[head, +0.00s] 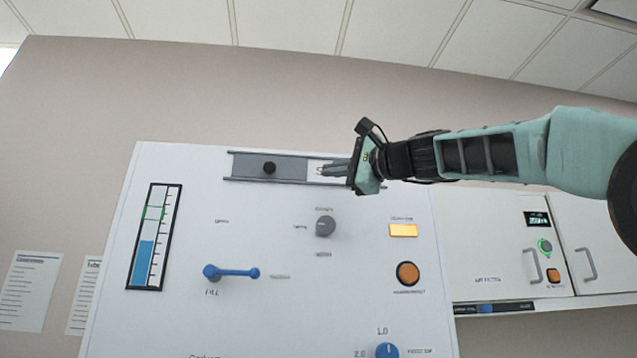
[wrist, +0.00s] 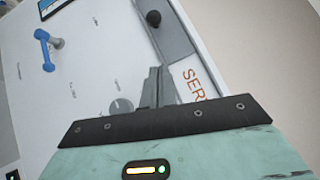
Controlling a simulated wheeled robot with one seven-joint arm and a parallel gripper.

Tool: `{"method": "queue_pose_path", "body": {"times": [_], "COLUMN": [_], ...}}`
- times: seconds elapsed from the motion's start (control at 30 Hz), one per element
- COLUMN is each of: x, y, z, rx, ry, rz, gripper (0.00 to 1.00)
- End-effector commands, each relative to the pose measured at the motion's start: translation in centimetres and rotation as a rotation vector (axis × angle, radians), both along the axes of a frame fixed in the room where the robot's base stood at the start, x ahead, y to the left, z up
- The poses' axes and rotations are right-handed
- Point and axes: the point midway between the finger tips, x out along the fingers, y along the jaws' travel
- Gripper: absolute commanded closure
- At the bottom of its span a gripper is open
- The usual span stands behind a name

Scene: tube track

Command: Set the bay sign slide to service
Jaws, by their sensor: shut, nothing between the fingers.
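The bay sign slide (head: 290,168) is a grey plate with a black knob (head: 269,168), in a rail (head: 235,179) along the top of the white panel. The plate sits toward the left of the rail. In the wrist view, orange letters reading "SER" (wrist: 193,84) show on a white strip right of the grey plate (wrist: 176,40); the rest of the word is hidden. The knob (wrist: 153,18) is at the top there. My gripper (head: 324,170) is shut and empty in front of the rail's right part, right of the knob and apart from it.
The white panel (head: 200,320) carries a blue lever (head: 232,272), a grey dial (head: 325,226), a lit yellow lamp (head: 403,230), an orange button (head: 408,273) and a blue knob (head: 387,351). A gauge (head: 153,237) is at left. White cabinets with handles (head: 531,265) stand at right.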

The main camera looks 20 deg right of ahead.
Motion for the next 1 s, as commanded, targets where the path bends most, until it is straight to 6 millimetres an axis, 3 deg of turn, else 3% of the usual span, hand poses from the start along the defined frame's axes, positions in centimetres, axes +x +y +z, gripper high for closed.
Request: {"method": "queue_pose_path", "body": {"times": [0.2,0.83,0.93,1.0], "x": [-1.5,-1.6,-1.1,-0.2], "y": [-0.8,-0.8,-0.3,0.7], "z": [-0.4,-0.3,-1.5,-3.7], "rx": [0.001,0.001,-0.019,-0.055], "ry": [0.0,0.0,0.018,0.052], "rz": [0.0,0.001,0.005,0.016], "gripper": [1.0,1.0,1.0,1.0]}}
